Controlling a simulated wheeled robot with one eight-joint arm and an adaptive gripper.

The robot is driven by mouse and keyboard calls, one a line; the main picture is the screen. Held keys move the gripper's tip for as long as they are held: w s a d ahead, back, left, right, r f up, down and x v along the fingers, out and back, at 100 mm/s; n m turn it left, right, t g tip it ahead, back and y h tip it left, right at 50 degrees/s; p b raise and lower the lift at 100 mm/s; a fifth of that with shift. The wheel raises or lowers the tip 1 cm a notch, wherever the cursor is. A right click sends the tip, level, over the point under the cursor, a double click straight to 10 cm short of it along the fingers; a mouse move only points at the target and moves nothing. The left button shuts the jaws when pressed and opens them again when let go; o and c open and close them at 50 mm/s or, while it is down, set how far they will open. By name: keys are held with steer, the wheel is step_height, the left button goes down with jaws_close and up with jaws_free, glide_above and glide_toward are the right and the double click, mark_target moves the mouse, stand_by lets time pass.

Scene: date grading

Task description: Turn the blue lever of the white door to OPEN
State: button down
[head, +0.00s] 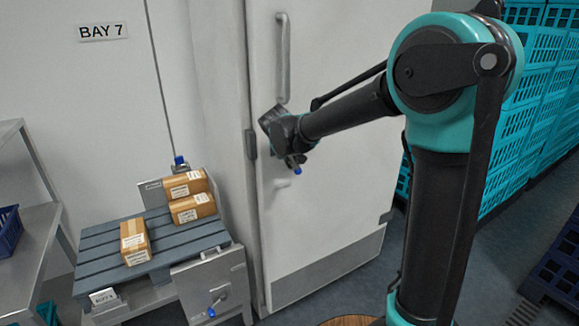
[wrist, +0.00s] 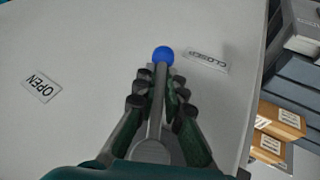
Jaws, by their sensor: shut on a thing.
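The white door (head: 335,215) stands upright in the middle of the head view, with a long vertical handle (head: 282,60) on its upper part. Its lever, a metal bar with a blue ball end (wrist: 163,54), is in the middle of the wrist view, and the blue end shows in the head view (head: 297,170). My gripper (wrist: 167,80) is shut on the lever's bar, fingers on both sides. The CLOSED label (wrist: 207,60) is just right of the blue end. The OPEN label (wrist: 41,87) is farther off to the left. The lever's pivot is partly hidden by my gripper.
A grey-blue pallet (head: 92,260) with 3 cartons stands left of the door. A metal panel (head: 222,283) with another blue-ended lever is at its front right. Stacked teal crates (head: 535,110) stand right. A metal shelf (head: 38,235) is far left.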

steer(key=shift+w+d+r+n+t+h, duration=0.15)
steer(key=shift+w+d+r+t+h, duration=0.05)
steer(key=shift+d+t+h, duration=0.25)
steer(key=shift+w+d+r+n+t+h, duration=0.2)
steer(key=shift+d+t+h, duration=0.1)
steer(key=shift+t+h, duration=0.2)
step_height(320, 180, up, 6)
steer(key=w+d+n+t+h, duration=0.1)
steer(key=d+n+t+h, duration=0.1)
steer(key=t+h, duration=0.4)
steer(key=shift+w+d+n+t, duration=0.25)
steer(key=shift+w+n+t, duration=0.1)
steer(key=shift+t, duration=0.1)
steer(key=shift+h, duration=0.25)
steer(key=c, duration=1.6)
jaws_free()
steer(key=shift+w+d, duration=0.1)
